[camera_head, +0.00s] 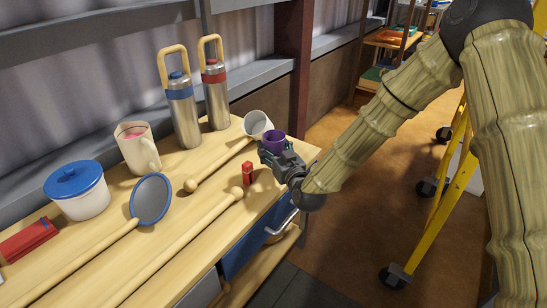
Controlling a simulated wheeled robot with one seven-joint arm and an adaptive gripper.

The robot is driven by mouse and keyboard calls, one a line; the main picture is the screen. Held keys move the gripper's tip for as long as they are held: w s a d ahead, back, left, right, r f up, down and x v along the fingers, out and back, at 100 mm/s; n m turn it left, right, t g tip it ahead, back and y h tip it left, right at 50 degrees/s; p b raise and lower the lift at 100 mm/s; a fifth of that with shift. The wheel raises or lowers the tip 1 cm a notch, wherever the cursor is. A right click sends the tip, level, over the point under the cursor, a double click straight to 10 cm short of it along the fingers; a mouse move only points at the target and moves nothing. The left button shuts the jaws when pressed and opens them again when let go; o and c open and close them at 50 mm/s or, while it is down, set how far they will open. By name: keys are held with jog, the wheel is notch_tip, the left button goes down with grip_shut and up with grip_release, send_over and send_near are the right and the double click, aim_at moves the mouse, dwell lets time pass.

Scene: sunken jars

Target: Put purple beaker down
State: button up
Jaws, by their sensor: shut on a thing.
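The small purple beaker (273,142) is near the right end of the wooden bench (205,163), with its open mouth facing up. My gripper (277,156) is shut on it from the front right and hides its lower part. I cannot tell whether the beaker's base touches the bench top. A white dipper cup (254,124) with a long wooden handle lies tilted just behind and left of the beaker.
A small red block (248,174) stands left of my gripper. Two steel flasks (184,115), a cream mug (138,148), a blue-lidded pot (80,192), a blue-rimmed round tool (151,200) and a long wooden rod (185,240) fill the left. The bench edge is close.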

jog(key=shift+w, duration=0.25)
jog(key=shift+w+f, duration=0.2)
jog(key=shift+f, duration=0.15)
jog(key=shift+f+b, duration=0.55)
jog(key=shift+f, duration=0.85)
jog(key=shift+f, duration=0.15)
jog(key=o, duration=1.1)
jog(key=shift+o, duration=0.2)
jog(key=p+v, duration=0.1)
jog(key=v, duration=1.1)
jog(key=shift+p, duration=0.4)
